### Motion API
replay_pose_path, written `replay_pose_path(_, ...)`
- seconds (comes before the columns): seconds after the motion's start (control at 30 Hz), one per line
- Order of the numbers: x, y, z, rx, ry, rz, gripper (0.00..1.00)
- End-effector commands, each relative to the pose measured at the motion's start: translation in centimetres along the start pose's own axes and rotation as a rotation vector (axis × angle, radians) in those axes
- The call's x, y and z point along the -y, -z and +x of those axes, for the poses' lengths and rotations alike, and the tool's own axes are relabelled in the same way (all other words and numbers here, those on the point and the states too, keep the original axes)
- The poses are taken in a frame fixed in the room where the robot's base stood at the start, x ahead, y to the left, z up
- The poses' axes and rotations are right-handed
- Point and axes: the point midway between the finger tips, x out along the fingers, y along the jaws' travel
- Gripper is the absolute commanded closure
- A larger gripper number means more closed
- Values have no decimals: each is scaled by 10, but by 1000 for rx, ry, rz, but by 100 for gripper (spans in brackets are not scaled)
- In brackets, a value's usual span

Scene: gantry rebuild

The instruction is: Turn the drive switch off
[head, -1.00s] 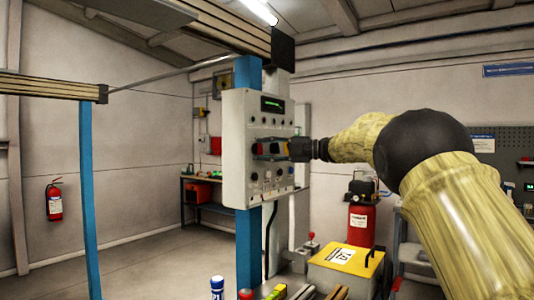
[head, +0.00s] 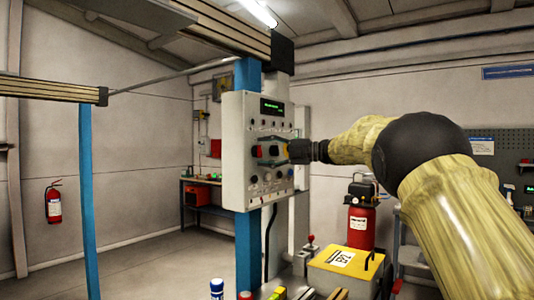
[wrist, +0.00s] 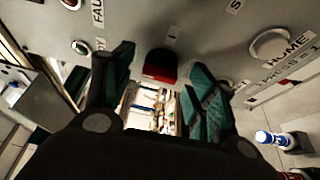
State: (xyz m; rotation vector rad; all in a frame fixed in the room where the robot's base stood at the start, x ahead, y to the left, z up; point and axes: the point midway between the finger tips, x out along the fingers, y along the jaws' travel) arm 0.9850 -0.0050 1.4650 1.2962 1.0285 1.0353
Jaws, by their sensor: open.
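My gripper (wrist: 163,80) is open, with one teal-padded finger to each side of the red switch and a visible gap on both sides. In the head view my gripper (head: 286,151) is at the panel front, level with its middle row of controls. Whether the fingertips touch the panel is unclear.
Round knobs and buttons surround the switch; one ringed button (wrist: 271,44) is near "HOME". The panel has a lit green display (head: 272,106). Below are a yellow-topped box (head: 345,259) and a red cylinder (head: 361,226). A blue-and-white can (head: 217,287) stands at the front.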

Motion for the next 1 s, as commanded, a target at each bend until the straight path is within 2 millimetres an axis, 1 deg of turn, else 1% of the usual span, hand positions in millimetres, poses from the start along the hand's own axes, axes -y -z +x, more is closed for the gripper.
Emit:
replay_pose_path(0.17, 0, 0, -15, 2, 0, 1, 43)
replay_pose_path(0.27, 0, 0, -30, 2, 0, 1, 43)
replay_pose_path(0.5, 0, 0, -75, 2, -1, 0, 43)
replay_pose_path(0.7, 0, -1, -105, 2, -1, 0, 43)
replay_pose_path(0.83, 0, -1, -115, 2, 0, 0, 43)
replay_pose_path(1.0, 0, 0, -120, 1, 0, 0, 43)
